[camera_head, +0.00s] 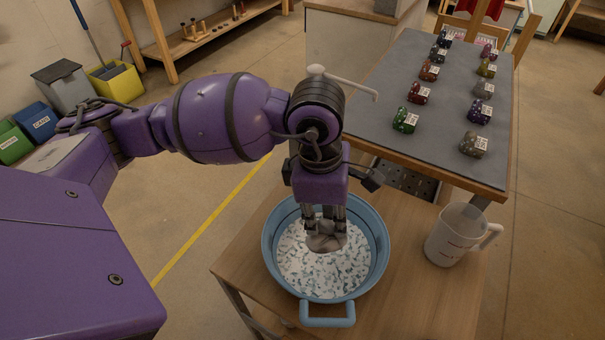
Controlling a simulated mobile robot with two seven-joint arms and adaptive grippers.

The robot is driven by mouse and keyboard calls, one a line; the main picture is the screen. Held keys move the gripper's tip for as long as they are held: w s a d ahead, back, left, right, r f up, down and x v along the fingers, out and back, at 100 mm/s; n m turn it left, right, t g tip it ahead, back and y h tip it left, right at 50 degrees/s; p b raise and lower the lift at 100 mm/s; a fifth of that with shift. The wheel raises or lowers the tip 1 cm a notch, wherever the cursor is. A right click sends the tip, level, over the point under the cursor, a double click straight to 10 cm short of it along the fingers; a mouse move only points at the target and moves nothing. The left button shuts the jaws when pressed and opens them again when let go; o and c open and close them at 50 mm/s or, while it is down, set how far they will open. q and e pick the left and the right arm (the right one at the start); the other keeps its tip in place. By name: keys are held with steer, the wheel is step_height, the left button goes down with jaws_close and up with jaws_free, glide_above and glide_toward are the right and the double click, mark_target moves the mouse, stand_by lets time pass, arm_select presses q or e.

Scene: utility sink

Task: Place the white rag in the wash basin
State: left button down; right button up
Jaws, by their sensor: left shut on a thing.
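A blue wash basin (378,262) stands on the wooden table, with a handle at its front. Its inside is filled with a white layer speckled with blue-grey flecks. My left gripper (325,232) points down inside the basin's outline. It is shut on a small crumpled greyish-white cloth, the white rag (327,243), which is over or against the speckled layer; I cannot tell whether it touches. The gripper partly hides the rag and the basin's back rim. My right gripper is not in view.
A clear measuring jug (452,238) stands right of the basin on the wooden table (415,300). A grey-topped table (385,85) behind holds several small coloured labelled items. A pale tap-like spout (345,84) shows behind my left wrist. The table's front right is clear.

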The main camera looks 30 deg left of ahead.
arm_select(q)
steer(key=shift+f, duration=0.65)
steer(key=c, duration=1.7)
jaws_free()
steer(key=shift+w, duration=0.1)
steer(key=shift+o, duration=0.8)
